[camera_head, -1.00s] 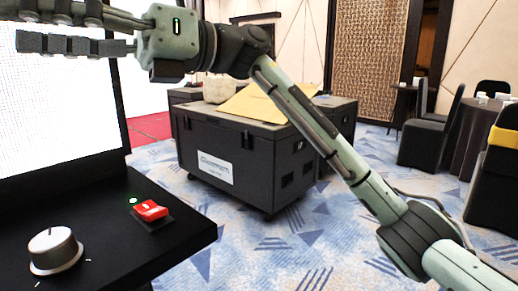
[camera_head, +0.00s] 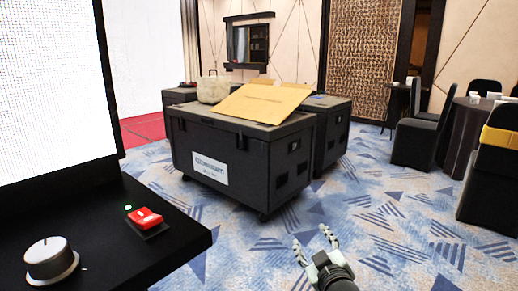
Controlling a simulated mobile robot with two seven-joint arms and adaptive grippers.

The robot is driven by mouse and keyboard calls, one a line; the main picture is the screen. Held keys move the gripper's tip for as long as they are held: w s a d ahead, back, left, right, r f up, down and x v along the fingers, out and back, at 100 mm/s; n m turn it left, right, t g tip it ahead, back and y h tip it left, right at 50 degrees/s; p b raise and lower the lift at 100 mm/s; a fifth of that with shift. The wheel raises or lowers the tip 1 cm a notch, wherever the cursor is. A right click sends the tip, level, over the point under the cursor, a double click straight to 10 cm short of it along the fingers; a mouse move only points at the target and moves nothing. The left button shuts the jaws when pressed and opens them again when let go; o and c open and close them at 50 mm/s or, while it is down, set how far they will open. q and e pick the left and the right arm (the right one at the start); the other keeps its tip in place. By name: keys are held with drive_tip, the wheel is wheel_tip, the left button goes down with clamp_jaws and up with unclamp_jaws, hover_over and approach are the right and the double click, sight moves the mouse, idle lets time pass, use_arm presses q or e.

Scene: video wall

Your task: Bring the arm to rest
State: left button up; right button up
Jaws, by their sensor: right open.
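My right gripper (camera_head: 316,246) shows at the bottom of the head view, right of centre, over the patterned carpet. Its two fingers are spread apart with nothing between them. Only the gripper and a short dark piece of the wrist show; the rest of the arm is out of the frame. It is well clear of the black console (camera_head: 150,248) at the left. My left gripper is not in view.
The console carries a red rocker switch (camera_head: 145,218), a lit green light (camera_head: 128,208) and a silver knob (camera_head: 50,259) below a bright screen (camera_head: 50,90). A black wheeled case (camera_head: 240,155) stands behind. Chairs (camera_head: 418,138) and a covered table (camera_head: 462,130) are at right.

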drive_tip(key=s+d+f+m+g+h, duration=0.15)
drive_tip(key=s+d+f+g, duration=0.25)
drive_tip(key=s+f, duration=0.5)
drive_tip(key=s+d+f+m+g+h, duration=0.1)
drive_tip(key=s+d+f+m+g, duration=0.15)
drive_tip(key=s+d+f, duration=0.5)
drive_tip(key=s+d+f+g, duration=0.1)
drive_tip(key=s+f+g, duration=0.2)
drive_tip(key=s+f, duration=0.2)
drive_tip(key=s+d+f+m+g, duration=0.1)
drive_tip(key=s+f+g, duration=0.2)
drive_tip(key=s, duration=0.9)
wheel_tip(320, 180, down, 3)
drive_tip(key=shift+s+m+g, duration=0.25)
drive_tip(key=shift+m+g, duration=0.05)
drive_tip(key=shift+g, duration=0.05)
drive_tip(key=shift+h, duration=0.25)
